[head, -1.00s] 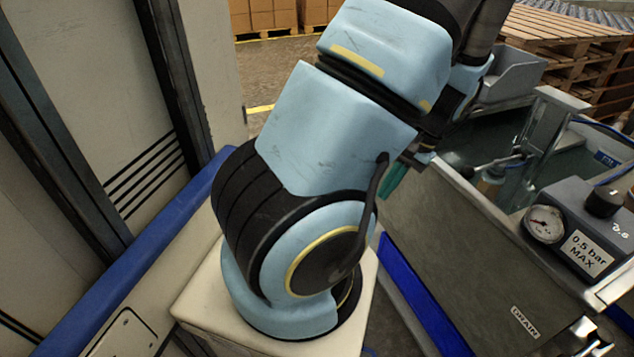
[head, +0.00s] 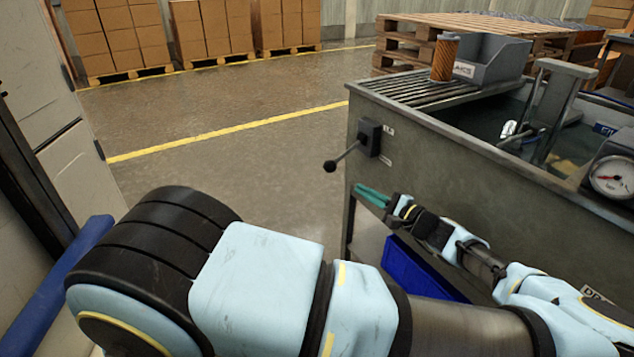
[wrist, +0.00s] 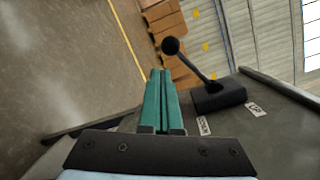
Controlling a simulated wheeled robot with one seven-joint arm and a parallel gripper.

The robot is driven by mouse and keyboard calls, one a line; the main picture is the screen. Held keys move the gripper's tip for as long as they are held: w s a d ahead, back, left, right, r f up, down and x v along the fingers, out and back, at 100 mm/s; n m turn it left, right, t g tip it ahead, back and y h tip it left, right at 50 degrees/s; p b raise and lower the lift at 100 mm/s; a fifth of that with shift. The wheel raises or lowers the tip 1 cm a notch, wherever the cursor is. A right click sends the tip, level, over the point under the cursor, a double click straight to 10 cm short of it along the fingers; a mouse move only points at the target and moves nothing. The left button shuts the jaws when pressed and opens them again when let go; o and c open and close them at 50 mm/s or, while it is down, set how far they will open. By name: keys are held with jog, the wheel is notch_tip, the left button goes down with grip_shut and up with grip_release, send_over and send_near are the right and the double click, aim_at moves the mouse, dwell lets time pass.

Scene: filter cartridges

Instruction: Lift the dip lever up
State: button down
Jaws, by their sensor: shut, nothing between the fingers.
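The dip lever (head: 347,156) is a dark rod with a black ball knob (head: 330,166), set on a black box (head: 369,137) on the tank's end wall. Its knob hangs out and slightly below the box. In the wrist view, the lever (wrist: 192,65) stands beyond and right of my fingers, near UP (wrist: 253,109) and DOWN (wrist: 203,126) labels. My gripper (head: 358,188), with teal fingers, is shut and empty. It is below the lever box and apart from the lever; the fingers also show in the wrist view (wrist: 161,72).
The grey tank (head: 470,190) stands right of the lever. An orange filter cartridge (head: 445,57) and a grey bin (head: 492,60) sit at its far end. A blue crate (head: 415,268) is under the tank. Open floor (head: 240,150) lies left of the lever.

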aim_at(345, 153)
jog(key=w+a+m+t, duration=0.1)
jog(key=w+a, duration=0.2)
jog(key=w, duration=0.5)
jog(key=shift+a+r+t+h+p, duration=0.2)
jog(key=shift+a+t+h+p, duration=0.1)
jog(key=shift+a+t+h, duration=0.1)
jog(key=shift+w+r, duration=0.1)
jog(key=shift+a+r+m+p, duration=0.15)
jog(key=shift+r+m+p, duration=0.1)
jog(key=shift+m+p, duration=0.2)
